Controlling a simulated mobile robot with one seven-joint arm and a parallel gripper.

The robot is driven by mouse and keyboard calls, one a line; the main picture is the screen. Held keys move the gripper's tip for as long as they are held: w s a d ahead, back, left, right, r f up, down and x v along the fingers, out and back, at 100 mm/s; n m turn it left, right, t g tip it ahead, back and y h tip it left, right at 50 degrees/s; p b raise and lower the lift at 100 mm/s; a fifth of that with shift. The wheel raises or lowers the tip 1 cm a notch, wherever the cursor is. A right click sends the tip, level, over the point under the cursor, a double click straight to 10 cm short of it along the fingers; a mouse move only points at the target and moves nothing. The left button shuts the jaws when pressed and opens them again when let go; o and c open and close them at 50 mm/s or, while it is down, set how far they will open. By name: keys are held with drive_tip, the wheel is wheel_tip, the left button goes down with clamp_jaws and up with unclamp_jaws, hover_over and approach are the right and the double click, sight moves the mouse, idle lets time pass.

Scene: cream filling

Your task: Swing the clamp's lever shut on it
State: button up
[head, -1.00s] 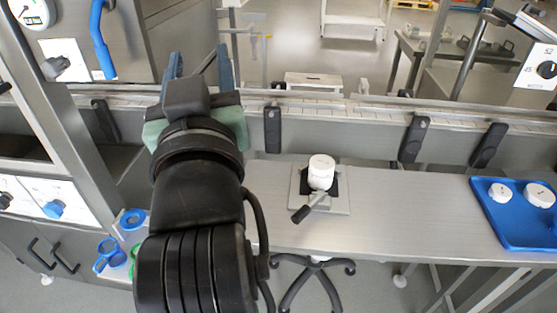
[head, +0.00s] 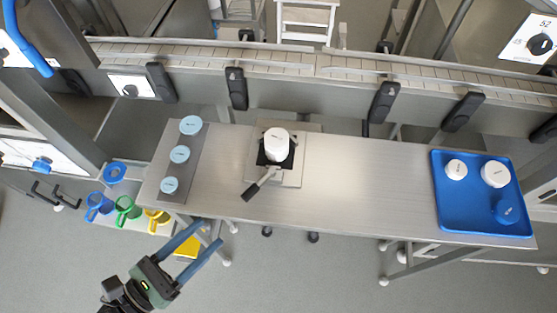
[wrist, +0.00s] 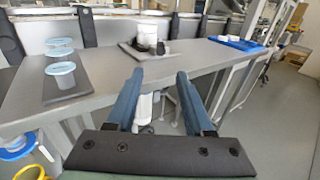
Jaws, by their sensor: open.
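The clamp is a grey plate (head: 291,178) on the steel table, with a dark block and a white jar (head: 277,145) in it. Its lever (head: 260,184), with a black handle, sticks out toward the lower left and the table's front edge. In the wrist view the white jar (wrist: 147,37) stands at the back on the clamp plate; the lever is hard to make out there. My gripper (head: 202,236) is open and empty, with two blue fingers apart. It is in front of the table's front edge, lower left of the clamp, and touches nothing.
A grey mat (head: 186,143) with several blue-lidded cups lies left of the clamp. A blue tray (head: 450,210) with white and blue lids lies at the table's right. Blue, green and yellow mugs (head: 127,209) stand low at the left. The table between clamp and tray is bare.

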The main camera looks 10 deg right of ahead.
sight(248, 192)
drive_tip(key=x, duration=0.8)
drive_tip(key=p+x, duration=0.1)
drive_tip(key=x, duration=0.3)
drive_tip(key=shift+w+d+r, duration=0.1)
drive_tip(key=shift+d+r, duration=0.1)
drive_tip(key=shift+r, duration=0.2)
clamp_jaws()
idle(0.9)
